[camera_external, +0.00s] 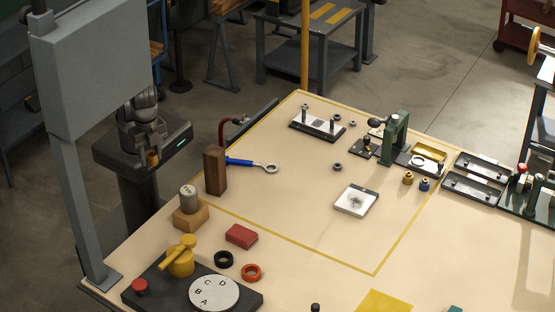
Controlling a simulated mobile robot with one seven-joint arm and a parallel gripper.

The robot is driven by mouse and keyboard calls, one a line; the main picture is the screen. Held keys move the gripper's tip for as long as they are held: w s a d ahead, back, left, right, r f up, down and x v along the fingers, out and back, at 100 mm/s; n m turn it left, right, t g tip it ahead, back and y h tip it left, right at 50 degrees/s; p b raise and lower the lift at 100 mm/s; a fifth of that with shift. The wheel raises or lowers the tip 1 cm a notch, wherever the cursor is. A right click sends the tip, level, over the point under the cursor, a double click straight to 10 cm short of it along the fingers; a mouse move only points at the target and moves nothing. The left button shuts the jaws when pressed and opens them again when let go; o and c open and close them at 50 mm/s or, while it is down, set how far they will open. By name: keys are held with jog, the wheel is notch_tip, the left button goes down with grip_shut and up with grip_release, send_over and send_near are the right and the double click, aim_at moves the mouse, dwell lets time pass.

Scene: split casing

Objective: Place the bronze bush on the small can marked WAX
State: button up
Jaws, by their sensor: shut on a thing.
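My gripper (152,151) is at the left, in front of my dark body and off the table, partly hidden among my own arm links. It is shut on a small brown-gold piece, which looks like the bronze bush (153,159). A small grey can (189,202) stands upright on a wooden block (190,218) near the table's left edge. It has a faint mark on top, too small to read, so I cannot tell if it says WAX. My gripper is apart from it, up and to the left in the picture.
A tall brown block (215,171) and a blue-handled wrench (252,164) are behind the can. A red block (241,236) and a yellow-handled fixture (181,260) are in front. A grey panel (92,65) on a post stands at left. The table's middle is mostly clear.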

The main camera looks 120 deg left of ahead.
jog(key=shift+s+d+r, duration=0.15)
jog(key=shift+s+d, duration=0.1)
jog(key=shift+s, duration=0.25)
send_over(187, 190)
notch_tip(187, 190, down, 7)
jog(key=shift+w, duration=0.1)
jog(key=shift+f, duration=1.95)
jog(key=shift+f, duration=0.1)
jog(key=o, duration=1.2)
